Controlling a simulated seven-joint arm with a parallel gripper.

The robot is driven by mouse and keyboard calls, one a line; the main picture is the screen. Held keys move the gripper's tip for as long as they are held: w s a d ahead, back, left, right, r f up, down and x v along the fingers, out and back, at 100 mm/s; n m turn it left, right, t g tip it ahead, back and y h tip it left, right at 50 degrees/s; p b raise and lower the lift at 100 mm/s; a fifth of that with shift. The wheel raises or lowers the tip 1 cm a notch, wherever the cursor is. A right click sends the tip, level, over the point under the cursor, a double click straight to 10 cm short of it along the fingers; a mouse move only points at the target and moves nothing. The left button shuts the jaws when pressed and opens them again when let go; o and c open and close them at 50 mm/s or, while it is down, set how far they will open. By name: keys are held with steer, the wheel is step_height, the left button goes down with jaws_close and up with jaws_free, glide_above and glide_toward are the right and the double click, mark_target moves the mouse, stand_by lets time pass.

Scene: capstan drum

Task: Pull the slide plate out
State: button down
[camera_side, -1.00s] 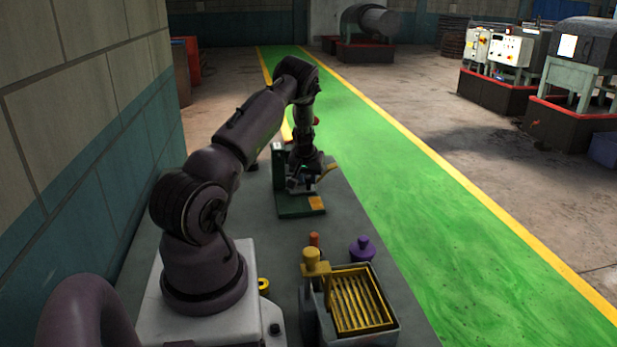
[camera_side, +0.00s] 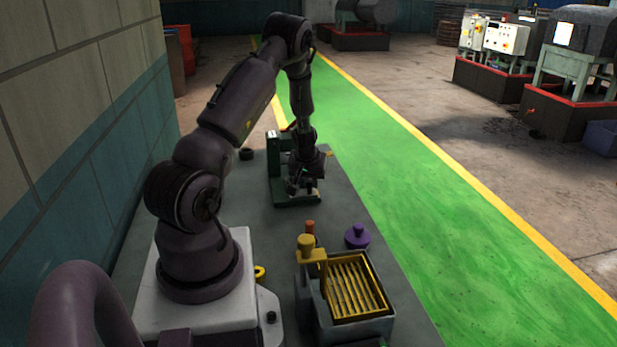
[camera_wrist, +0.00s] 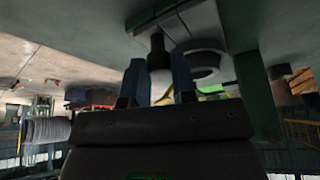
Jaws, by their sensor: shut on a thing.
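A green fixture with an upright post (camera_side: 274,160) and a flat base (camera_side: 285,202) stands on the grey bench beyond my arm's base. My gripper (camera_side: 308,190) points down, low over the right part of this base, and hides much of it. In the wrist view my gripper (camera_wrist: 160,82) has its two blue-grey fingers on either side of a small knob (camera_wrist: 158,62) with a dark stem, and it is shut on it. The slide plate is not clearly seen in either view. I cannot tell whether the knob belongs to it.
A grey box with a yellow slatted insert (camera_side: 352,285) stands at the bench's near right. Beside it are a yellow-capped post (camera_side: 305,246), an orange peg (camera_side: 310,228) and a purple knobbed piece (camera_side: 357,238). A dark ring (camera_side: 246,154) lies left of the fixture. A wall (camera_side: 90,130) runs along the left.

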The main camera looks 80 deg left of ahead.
steer(key=shift+d+f, duration=0.1)
steer(key=shift+d, duration=0.15)
steer(key=c, duration=0.9)
jaws_free()
steer(key=shift+c, duration=0.2)
steer(key=shift+a, duration=0.1)
steer(key=v, duration=1.3)
steer(key=shift+w, duration=0.1)
